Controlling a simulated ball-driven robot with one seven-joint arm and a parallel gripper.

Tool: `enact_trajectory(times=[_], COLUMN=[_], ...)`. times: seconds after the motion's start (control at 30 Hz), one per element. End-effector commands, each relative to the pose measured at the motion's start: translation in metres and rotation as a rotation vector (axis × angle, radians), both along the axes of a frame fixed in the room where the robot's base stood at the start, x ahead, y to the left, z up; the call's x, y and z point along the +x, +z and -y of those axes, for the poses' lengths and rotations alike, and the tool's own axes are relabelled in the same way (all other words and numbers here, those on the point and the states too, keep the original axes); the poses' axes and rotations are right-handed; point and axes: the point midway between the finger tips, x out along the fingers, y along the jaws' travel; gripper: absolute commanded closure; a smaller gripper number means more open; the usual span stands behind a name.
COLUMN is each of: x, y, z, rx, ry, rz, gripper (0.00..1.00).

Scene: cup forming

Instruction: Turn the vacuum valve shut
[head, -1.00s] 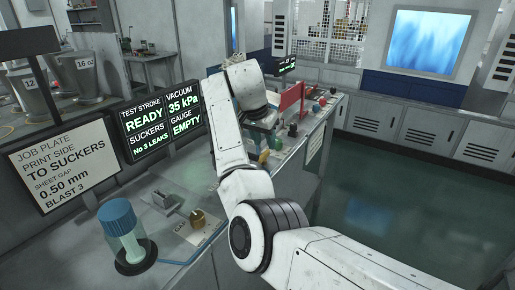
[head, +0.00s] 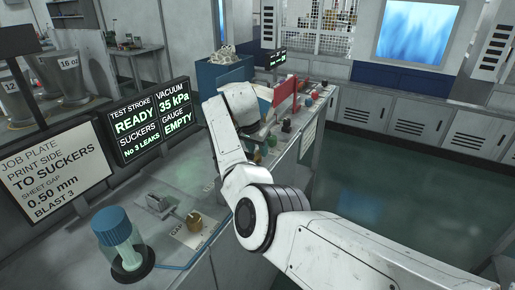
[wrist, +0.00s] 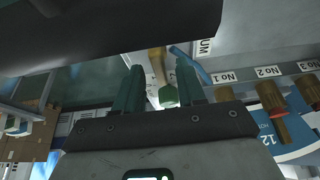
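In the wrist view, my gripper (wrist: 160,72) has its two green fingers apart. A brass fitting with a green end (wrist: 168,97) shows between and beyond them; I cannot tell whether they touch it. A blue bar (wrist: 187,58) lies beside the fitting, near a label ending in "UM" (wrist: 205,47). This may be the vacuum valve, but the dark shape above hides part of the label. In the head view my arm hides the gripper. The display (head: 152,120) there reads vacuum 35 kPa and gauge EMPTY.
Brass fittings (wrist: 271,98) stand near labels No 1 to No 3 at the right of the wrist view. In the head view, a blue-capped jar (head: 118,240) and a brass knob (head: 194,221) are on the near bench. A blue bin (head: 222,72) stands behind my arm.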

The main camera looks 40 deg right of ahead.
Motion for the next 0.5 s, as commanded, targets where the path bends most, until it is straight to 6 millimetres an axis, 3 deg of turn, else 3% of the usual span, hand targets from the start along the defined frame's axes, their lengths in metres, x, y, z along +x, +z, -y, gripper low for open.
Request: enact_trajectory(times=[0.37, 0.5], x=[0.0008, 0.0008], y=[-0.0067, -0.0065], z=[0.0024, 0.0024], rx=[0.000, 0.000], ry=[-0.001, 0.000], rz=[0.000, 0.000], gripper=[0.61, 0.72])
